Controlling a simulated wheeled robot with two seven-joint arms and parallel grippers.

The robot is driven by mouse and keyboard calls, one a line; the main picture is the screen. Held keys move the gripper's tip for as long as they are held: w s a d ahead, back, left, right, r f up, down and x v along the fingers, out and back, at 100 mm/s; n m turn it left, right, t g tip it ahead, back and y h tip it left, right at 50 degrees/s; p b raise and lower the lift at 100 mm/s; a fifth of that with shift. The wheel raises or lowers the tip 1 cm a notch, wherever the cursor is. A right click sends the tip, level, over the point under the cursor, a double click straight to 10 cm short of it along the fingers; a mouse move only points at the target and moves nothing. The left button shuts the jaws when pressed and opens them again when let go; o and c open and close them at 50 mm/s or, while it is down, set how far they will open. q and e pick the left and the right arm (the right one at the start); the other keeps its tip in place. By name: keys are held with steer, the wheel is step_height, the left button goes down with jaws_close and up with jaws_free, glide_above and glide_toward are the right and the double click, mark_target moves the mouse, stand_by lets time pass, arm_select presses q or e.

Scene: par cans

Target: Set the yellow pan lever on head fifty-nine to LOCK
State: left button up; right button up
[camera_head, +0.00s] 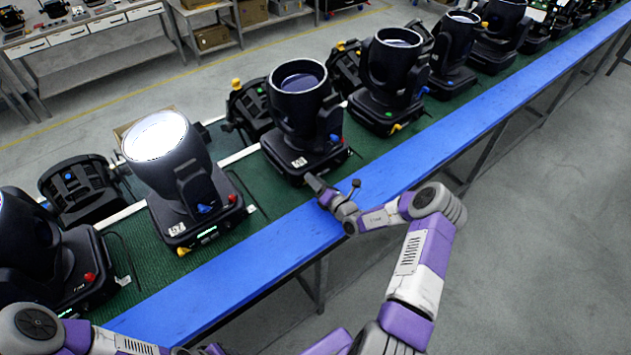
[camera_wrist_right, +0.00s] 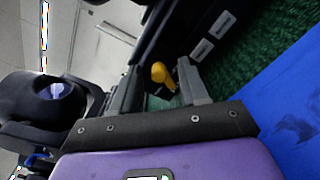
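A black moving head (camera_head: 299,118) stands on the green belt just beyond my right gripper. Its white number label (camera_head: 299,162) is too small to read surely. My right gripper (camera_head: 311,180) is at the lower front edge of its base. In the right wrist view a yellow lever (camera_wrist_right: 162,75) shows between the two fingers of my open right gripper (camera_wrist_right: 160,85). The fingers stand apart on either side of it; I cannot tell whether either touches it. In the head view this lever is hidden. My left gripper is out of view.
A lit moving head (camera_head: 172,170) with its own yellow lever (camera_head: 182,251) stands to the left. Another head (camera_head: 390,82) stands to the right, with several more beyond. A blue strip (camera_head: 390,185) edges the belt. The grey floor (camera_head: 550,230) at the right is clear.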

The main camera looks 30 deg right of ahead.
steer(key=s, duration=0.7)
steer(key=shift+s+d, duration=0.25)
stand_by(0.6)
